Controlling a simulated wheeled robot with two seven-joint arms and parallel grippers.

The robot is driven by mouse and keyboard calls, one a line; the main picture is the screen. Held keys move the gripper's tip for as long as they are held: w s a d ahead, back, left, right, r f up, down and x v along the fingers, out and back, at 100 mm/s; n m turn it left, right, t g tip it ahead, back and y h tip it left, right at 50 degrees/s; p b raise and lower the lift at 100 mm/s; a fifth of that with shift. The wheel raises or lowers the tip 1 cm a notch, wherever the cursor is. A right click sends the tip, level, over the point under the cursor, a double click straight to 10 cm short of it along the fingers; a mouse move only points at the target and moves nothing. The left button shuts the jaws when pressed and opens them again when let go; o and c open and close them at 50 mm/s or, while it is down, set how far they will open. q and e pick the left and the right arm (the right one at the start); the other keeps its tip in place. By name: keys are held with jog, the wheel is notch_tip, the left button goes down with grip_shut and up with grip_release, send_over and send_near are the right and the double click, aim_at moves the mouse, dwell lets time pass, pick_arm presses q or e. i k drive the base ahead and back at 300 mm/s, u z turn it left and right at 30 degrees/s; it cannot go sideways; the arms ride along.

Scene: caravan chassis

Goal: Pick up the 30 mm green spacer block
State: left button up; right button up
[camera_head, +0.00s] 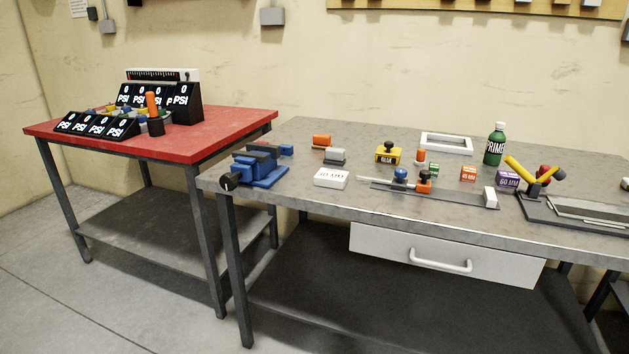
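A small green block (434,169) stands on the grey workbench (290,215), near the middle of its top. Its label is too small to read. To its right are an orange block (468,174) that seems marked 45 MM and a purple block (507,180) marked 60 MM. The green block is the smallest of these three. Neither my left nor my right gripper is in view.
A green PRIME bottle (495,144) and white frame (446,143) are behind. A blue vise (262,168) sits left.

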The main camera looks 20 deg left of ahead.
aim_at(434, 166)
jog(key=u, duration=0.7)
jog(key=i, duration=1.1)
jog(key=z, duration=0.2)
